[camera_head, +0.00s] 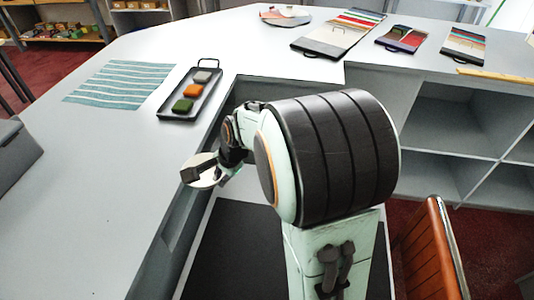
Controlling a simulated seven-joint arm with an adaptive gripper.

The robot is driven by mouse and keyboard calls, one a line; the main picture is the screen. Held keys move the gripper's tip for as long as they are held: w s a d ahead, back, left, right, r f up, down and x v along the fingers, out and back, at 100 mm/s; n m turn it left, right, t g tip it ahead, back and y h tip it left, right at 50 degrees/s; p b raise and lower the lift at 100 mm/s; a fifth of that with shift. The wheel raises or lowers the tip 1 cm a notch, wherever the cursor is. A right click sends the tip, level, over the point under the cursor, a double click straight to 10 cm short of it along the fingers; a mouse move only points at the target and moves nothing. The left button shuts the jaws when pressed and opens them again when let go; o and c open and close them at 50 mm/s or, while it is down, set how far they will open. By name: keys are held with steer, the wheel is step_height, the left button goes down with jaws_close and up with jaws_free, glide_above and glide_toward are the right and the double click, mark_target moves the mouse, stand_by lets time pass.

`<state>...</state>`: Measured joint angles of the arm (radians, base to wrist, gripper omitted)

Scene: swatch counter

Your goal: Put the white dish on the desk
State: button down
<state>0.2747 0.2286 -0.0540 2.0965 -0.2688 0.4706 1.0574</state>
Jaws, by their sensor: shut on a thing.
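A round white dish (208,181) shows left of centre, partly covered by my gripper. My gripper (191,174) is dark and reaches left from the arm. It is shut on the dish, though the fingertip contact is small and hard to make out. The dish appears against the inner edge of the pale grey desk (100,205). Its height over the surface cannot be told from this one view.
A black tray (168,113) holds grey, orange and green blocks. A striped teal cloth (120,83) lies left of it. Swatch boards (325,45) lie at the back right. A dark grey box (14,155) stands at the left edge. The desk's near left is clear.

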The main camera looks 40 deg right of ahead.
steer(key=s+d+f+m+h, duration=0.1)
steer(key=s+d+f+m, duration=0.2)
steer(key=s+d+f, duration=0.35)
glide_toward(254, 189)
steer(key=shift+w+a+f+t, duration=0.3)
steer(key=shift+w+a+f, duration=0.05)
steer(key=shift+w+f, duration=0.45)
steer(key=shift+w+d+f, duration=0.1)
steer(key=shift+w+f, duration=0.05)
steer(key=shift+f, duration=0.15)
steer(key=shift+w+d+f, duration=0.1)
steer(key=shift+w+f, duration=0.05)
steer(key=shift+f, duration=0.75)
steer(key=shift+w+f, duration=0.15)
steer(key=shift+f, duration=0.8)
steer(key=shift+f, duration=0.1)
steer(key=c, duration=1.2)
jaws_free()
steer(key=shift+c, duration=0.2)
